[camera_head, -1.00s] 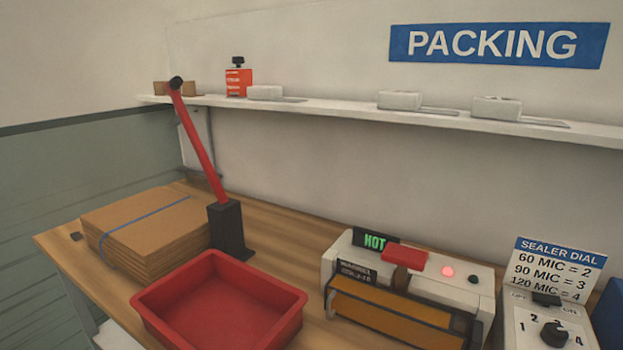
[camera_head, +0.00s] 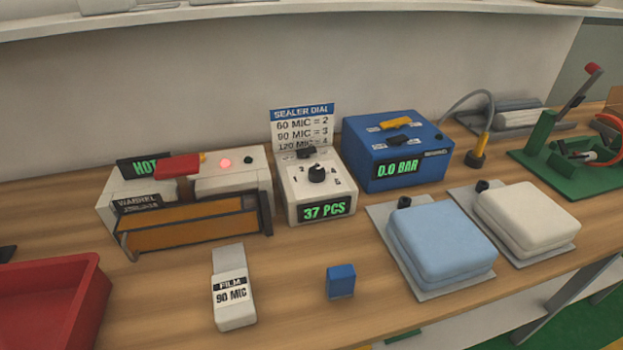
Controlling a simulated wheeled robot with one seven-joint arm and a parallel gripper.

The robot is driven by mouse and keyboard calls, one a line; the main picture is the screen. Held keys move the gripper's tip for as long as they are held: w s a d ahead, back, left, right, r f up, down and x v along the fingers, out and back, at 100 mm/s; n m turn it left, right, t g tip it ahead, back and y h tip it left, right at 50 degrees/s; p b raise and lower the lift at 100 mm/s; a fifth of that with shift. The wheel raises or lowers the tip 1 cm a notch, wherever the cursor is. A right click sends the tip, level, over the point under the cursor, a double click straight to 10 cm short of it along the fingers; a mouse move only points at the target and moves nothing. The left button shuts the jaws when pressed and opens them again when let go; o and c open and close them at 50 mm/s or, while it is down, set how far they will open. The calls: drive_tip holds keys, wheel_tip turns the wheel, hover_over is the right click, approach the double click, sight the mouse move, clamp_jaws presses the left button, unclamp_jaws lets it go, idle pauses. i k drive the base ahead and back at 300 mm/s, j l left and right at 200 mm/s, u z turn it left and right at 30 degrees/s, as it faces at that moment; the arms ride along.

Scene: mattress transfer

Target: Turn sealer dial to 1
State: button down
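The sealer dial is a black knob (camera_head: 316,173) on top of a white box (camera_head: 291,206) with a green "37 PCS" display. Numbers ring the knob; its exact setting is too small to read surely. A black switch (camera_head: 306,152) sits behind the knob. The sealer dial card (camera_head: 302,128) stands behind the box and lists 60 MIC = 2, 90 MIC = 3, 120 MIC = 4. The sealer (camera_head: 190,222) stands left of the box, with a "HOT" sign, a red handle and a lit red lamp. My gripper is not in view.
A film block (camera_head: 233,289) marked 90 MIC and a small blue block (camera_head: 341,281) lie in front. A blue "0.0 BAR" box (camera_head: 393,150) stands right, then blue (camera_head: 440,240) and white (camera_head: 527,220) pads. A red tray (camera_head: 85,310) is at left. A shelf (camera_head: 200,18) runs above.

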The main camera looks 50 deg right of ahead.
sight(317, 174)
drive_tip(key=k+l, duration=0.15)
drive_tip(key=l, duration=0.2)
drive_tip(key=k+l, duration=0.1)
drive_tip(key=l, duration=0.3)
drive_tip(key=k+l, duration=0.15)
drive_tip(key=l, duration=0.2)
drive_tip(key=k+l, duration=0.1)
drive_tip(key=l, duration=0.3)
drive_tip(key=u, duration=0.05)
